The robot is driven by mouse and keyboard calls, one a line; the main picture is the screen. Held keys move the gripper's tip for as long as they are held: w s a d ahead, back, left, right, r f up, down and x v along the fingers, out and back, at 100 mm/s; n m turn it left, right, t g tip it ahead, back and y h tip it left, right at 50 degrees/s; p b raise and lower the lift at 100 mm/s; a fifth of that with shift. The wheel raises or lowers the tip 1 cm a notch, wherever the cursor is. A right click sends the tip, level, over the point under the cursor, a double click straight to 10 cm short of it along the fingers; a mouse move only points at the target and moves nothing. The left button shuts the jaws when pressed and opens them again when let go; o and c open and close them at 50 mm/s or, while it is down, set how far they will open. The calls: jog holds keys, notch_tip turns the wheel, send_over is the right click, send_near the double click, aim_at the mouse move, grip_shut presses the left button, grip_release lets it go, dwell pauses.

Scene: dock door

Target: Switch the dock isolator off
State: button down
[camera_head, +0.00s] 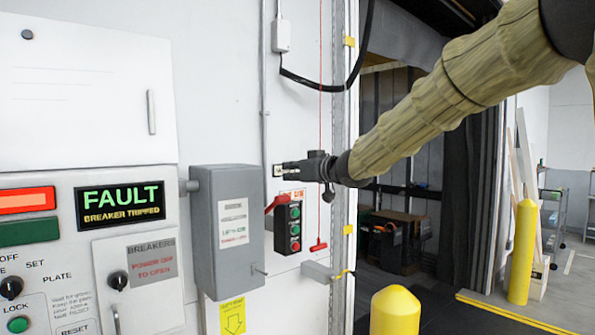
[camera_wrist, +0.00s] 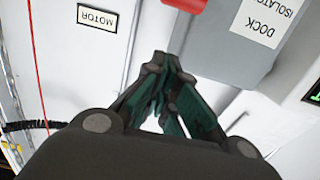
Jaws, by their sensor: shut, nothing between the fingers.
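The grey dock isolator box (camera_head: 220,235) is on the wall left of centre in the head view. Its "DOCK ISOLATOR" label shows tilted on the box (camera_wrist: 240,60) in the wrist view. A red handle (camera_head: 276,203) sticks out at the box's right side, angled up to the right; its red end shows at the top edge of the wrist view (camera_wrist: 186,4). My gripper (camera_head: 280,171) is shut and empty, just above the red handle in the head view and right of the box's upper part. In the wrist view its closed fingertips (camera_wrist: 160,62) are apart from the handle.
A black button station (camera_head: 288,228) is right of the box, with a red pull cord (camera_head: 319,150) beyond. A panel reading "FAULT, BREAKER TRIPPED" (camera_head: 120,204) is at left. A yellow bollard (camera_head: 395,312) stands in front. A "MOTOR" label (camera_wrist: 97,18) is on the wall.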

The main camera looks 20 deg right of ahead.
aim_at(285, 197)
jog(key=p+x, duration=0.1)
jog(key=x, duration=0.3)
jog(key=shift+w, duration=0.25)
jog(key=shift+s+f+p, duration=0.4)
jog(key=shift+f+p, duration=0.1)
jog(key=shift+f, duration=0.4)
jog(key=shift+s+d+f, duration=0.25)
jog(key=shift+s+f, duration=0.2)
jog(key=shift+f, duration=0.1)
jog(key=shift+f+p, duration=0.3)
jog(key=shift+f, duration=0.1)
